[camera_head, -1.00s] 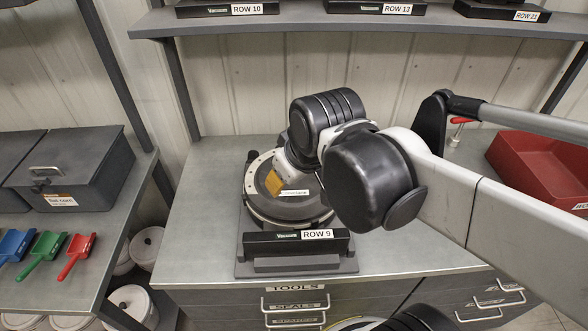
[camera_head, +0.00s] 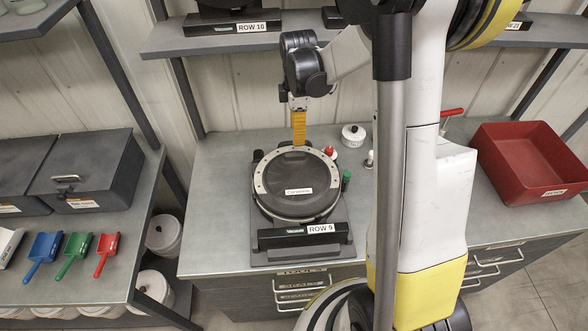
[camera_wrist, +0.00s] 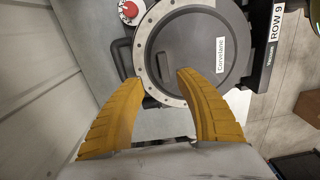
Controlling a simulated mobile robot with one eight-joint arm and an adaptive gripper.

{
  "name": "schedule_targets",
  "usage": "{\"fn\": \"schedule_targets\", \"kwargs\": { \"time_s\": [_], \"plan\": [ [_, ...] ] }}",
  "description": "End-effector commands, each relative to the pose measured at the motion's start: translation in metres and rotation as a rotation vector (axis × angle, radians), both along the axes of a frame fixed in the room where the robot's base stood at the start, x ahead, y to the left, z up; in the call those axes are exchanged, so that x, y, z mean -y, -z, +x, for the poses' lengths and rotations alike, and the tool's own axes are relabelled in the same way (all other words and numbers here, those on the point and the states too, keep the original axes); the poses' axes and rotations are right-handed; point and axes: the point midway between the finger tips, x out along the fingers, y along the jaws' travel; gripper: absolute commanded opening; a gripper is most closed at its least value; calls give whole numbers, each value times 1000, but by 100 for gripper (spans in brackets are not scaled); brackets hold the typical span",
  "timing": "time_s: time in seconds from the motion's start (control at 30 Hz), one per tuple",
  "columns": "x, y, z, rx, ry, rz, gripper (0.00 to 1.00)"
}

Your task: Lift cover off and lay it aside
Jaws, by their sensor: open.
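The round dark cover (camera_head: 297,188) with a white "Corvelane" label sits flat on the ROW 9 seed meter (camera_head: 262,252) on the bench. A pale ring with holes runs along its back edge. My gripper (camera_head: 299,142) points down at the back edge of the meter, its yellow fingers in line from this view. In the wrist view my gripper (camera_wrist: 158,79) is open and empty, its two fingertips spread beside the ringed edge of the cover (camera_wrist: 195,50). I cannot tell whether a fingertip touches it.
A red-topped knob (camera_head: 331,153), a green knob (camera_head: 346,178) and a small white pot (camera_head: 353,135) are close to the meter's right. A red bin (camera_head: 530,165) stands at the right of the bench (camera_head: 215,235). Bare bench lies to the meter's left.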

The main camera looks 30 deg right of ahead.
Motion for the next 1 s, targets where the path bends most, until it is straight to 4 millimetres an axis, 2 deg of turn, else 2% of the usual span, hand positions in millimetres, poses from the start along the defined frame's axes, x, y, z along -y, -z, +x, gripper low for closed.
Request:
{"fn": "schedule_targets", "kwargs": {
  "time_s": [0.1, 0.37, 0.6, 0.7, 0.9, 0.93, 1.0],
  "plan": [
    [-1, 23, 0, 1, 1, 0, 41],
    [-3, 46, -1, 2, 1, -1, 41],
    [-10, 82, -3, 2, 1, -1, 41],
    [-10, 88, -3, 2, 2, -1, 41],
    [-10, 89, -3, 2, 2, -1, 41],
    [-10, 89, -3, 2, 2, -1, 40],
    [-10, 89, -3, 2, 2, -1, 19]
  ]
}}
